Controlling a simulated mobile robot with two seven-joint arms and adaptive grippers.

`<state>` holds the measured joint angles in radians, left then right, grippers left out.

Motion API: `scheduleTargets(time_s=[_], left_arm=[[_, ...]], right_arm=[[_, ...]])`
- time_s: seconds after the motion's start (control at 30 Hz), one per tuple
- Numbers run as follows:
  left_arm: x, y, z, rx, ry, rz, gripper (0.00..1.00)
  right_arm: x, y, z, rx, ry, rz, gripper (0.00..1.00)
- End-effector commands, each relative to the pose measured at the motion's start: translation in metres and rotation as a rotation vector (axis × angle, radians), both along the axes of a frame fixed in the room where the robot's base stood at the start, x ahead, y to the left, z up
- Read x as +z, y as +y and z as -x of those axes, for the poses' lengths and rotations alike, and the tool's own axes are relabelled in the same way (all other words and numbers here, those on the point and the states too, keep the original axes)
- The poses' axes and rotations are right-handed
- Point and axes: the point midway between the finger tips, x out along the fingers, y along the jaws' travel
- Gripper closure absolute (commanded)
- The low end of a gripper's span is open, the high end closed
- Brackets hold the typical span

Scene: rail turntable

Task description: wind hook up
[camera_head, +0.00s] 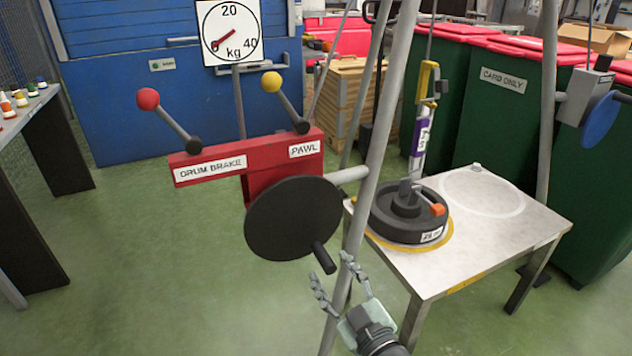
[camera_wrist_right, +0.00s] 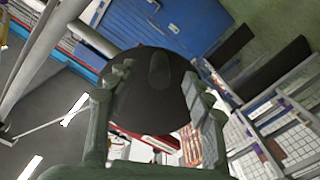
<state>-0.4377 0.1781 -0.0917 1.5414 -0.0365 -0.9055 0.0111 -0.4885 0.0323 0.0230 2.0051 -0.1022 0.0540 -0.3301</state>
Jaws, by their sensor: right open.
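A black winch wheel (camera_head: 290,218) with a dark crank handle (camera_head: 324,258) sits below a red bracket (camera_head: 255,165). The bracket carries a red-knobbed lever labelled DRUM BRAKE (camera_head: 168,118) and a yellow-knobbed lever labelled PAWL (camera_head: 287,103). My right gripper (camera_head: 332,270) is open and empty, just below the handle's end. In the right wrist view the handle (camera_wrist_right: 158,70) shows between the spread fingers, with the wheel (camera_wrist_right: 145,100) behind; contact cannot be told. My left gripper is out of view.
The weight rests on a yellow ring on a pale table (camera_head: 470,255), beside an empty white ring. A grey frame leg (camera_head: 378,150) stands right of the wheel. A dial in kg (camera_head: 229,32) hangs behind. Green bins (camera_head: 500,110) stand at right.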

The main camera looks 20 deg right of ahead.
Motion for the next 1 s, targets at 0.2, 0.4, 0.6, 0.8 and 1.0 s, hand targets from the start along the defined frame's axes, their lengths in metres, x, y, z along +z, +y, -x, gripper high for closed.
scheduleTargets(time_s=[0.2,0.4,0.6,0.8,1.0], left_arm=[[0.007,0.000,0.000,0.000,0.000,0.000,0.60],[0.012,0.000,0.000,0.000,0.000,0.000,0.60],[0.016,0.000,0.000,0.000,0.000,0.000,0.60],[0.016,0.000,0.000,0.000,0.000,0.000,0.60],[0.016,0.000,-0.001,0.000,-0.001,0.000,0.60]], right_arm=[[0.000,0.000,0.018,-0.001,0.002,-0.001,0.48],[0.000,0.000,0.034,-0.001,0.002,-0.001,0.48],[0.001,0.000,0.047,0.000,0.000,-0.001,0.48],[0.000,0.000,0.049,0.000,-0.001,0.000,0.48],[0.000,0.000,0.049,0.000,-0.002,-0.018,0.48]])
